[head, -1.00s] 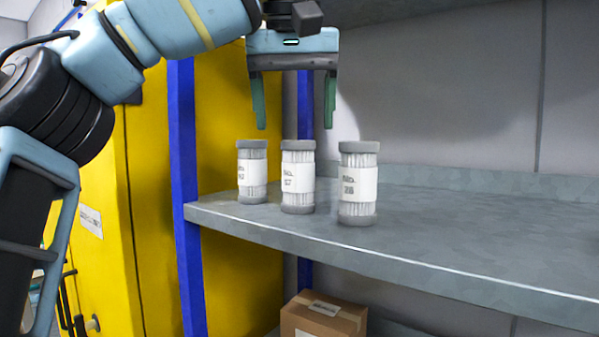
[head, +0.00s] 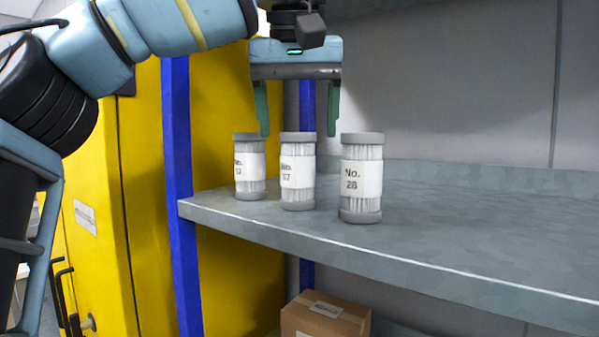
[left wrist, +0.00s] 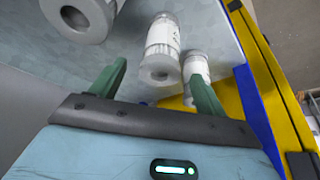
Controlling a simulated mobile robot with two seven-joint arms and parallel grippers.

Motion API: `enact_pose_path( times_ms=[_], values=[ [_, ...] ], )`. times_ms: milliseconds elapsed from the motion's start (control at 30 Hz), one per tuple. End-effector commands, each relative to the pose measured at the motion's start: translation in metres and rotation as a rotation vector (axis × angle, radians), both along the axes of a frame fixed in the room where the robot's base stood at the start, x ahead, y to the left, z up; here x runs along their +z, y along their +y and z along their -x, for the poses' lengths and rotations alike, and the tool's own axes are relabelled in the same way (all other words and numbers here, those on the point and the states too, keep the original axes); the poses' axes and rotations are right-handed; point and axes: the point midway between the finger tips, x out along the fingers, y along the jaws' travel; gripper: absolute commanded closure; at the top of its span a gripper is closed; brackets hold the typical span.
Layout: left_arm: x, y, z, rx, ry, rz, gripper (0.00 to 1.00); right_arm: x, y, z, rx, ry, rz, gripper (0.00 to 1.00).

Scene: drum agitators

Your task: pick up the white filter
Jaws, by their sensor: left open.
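Three white filters with grey end caps and paper labels stand upright in a row near the left end of the grey shelf (head: 450,225): the left filter (head: 250,168), the middle filter (head: 297,172) and the right filter (head: 361,178), labelled "No. 28". My left gripper (head: 298,132) is open and empty, pointing down, its fingertips around the height of the filter tops. In the left wrist view, the middle filter (left wrist: 161,50) shows between the open fingers (left wrist: 158,82), with another (left wrist: 197,68) by the right finger and one (left wrist: 88,15) at upper left. My right gripper is not in view.
A blue post (head: 181,200) stands at the shelf's left end, with a yellow cabinet (head: 145,190) behind it. A wall is behind the shelf. A cardboard box (head: 325,316) sits below. The shelf is clear to the right.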

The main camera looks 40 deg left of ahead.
Motion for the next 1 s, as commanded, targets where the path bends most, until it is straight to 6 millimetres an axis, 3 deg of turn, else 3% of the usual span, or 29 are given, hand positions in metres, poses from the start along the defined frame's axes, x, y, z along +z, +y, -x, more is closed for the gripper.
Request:
enact_pose_path(
  times_ms=[167,567,867,1000],
  values=[
    [-0.007,0.002,-0.002,0.000,0.001,-0.002,0.25,0.000,0.002,0.000,-0.006,0.000,-0.006,0.64],
    [-0.044,0.013,-0.014,-0.001,0.000,-0.002,0.25,0.005,0.004,-0.004,-0.008,-0.010,-0.010,0.64],
    [-0.047,0.014,-0.016,-0.001,0.000,0.000,0.25,0.004,0.001,-0.004,-0.002,-0.010,-0.003,0.64],
    [-0.047,0.014,-0.016,-0.001,0.000,0.000,0.44,0.003,0.000,-0.003,0.003,-0.009,0.001,0.64]
  ],
)
